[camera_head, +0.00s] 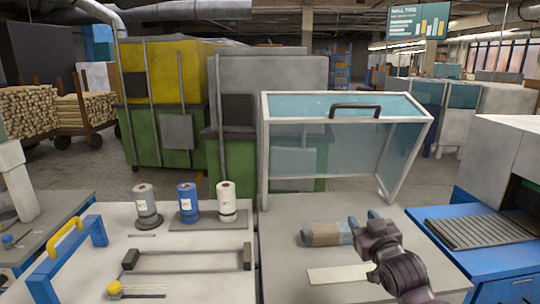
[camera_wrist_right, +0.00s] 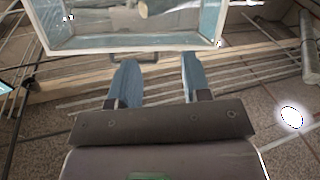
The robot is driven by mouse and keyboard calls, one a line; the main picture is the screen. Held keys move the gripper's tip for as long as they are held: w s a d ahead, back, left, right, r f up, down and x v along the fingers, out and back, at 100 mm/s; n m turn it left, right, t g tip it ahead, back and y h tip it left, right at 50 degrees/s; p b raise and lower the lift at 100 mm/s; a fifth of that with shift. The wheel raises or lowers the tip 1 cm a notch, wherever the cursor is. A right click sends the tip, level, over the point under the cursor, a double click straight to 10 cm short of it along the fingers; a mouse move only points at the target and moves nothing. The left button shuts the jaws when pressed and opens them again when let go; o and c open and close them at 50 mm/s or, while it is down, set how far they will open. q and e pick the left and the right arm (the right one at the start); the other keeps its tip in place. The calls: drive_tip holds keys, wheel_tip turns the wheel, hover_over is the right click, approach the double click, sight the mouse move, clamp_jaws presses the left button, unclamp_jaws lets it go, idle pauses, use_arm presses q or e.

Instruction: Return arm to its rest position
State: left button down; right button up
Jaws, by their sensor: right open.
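My right arm comes in from the lower right of the head view, over the grey table (camera_head: 290,285). Its dark gripper (camera_head: 366,226) is in front of the clear guard. In the right wrist view the two blue fingers (camera_wrist_right: 157,80) are spread apart with nothing between them. The guard (camera_head: 345,150), a pale frame with bluish clear panels and a dark handle on top, stands on the table. A similar pale frame (camera_wrist_right: 135,43) shows beyond the fingers in the wrist view. My left gripper is not in view.
A grey-blue roll with a brown middle (camera_head: 327,233) lies on the table left of my right gripper, near a pale strip (camera_head: 345,273). Several spools (camera_head: 187,203) stand on the left bench. A blue machine with a ribbed bed (camera_head: 480,232) is at right.

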drive_tip(key=s+d+f+m+g+h, duration=0.1)
drive_tip(key=s+d+f+g, duration=0.1)
drive_tip(key=s+f, duration=1.3)
drive_tip(key=s+d+f+m+g+h, duration=0.2)
drive_tip(key=s+f+g, duration=0.3)
drive_tip(key=s+f, duration=1)
drive_tip(key=s+d, duration=0.1)
drive_tip(key=s, duration=0.3)
drive_tip(key=shift+s+f, duration=0.2)
drive_tip(key=shift+f, duration=0.1)
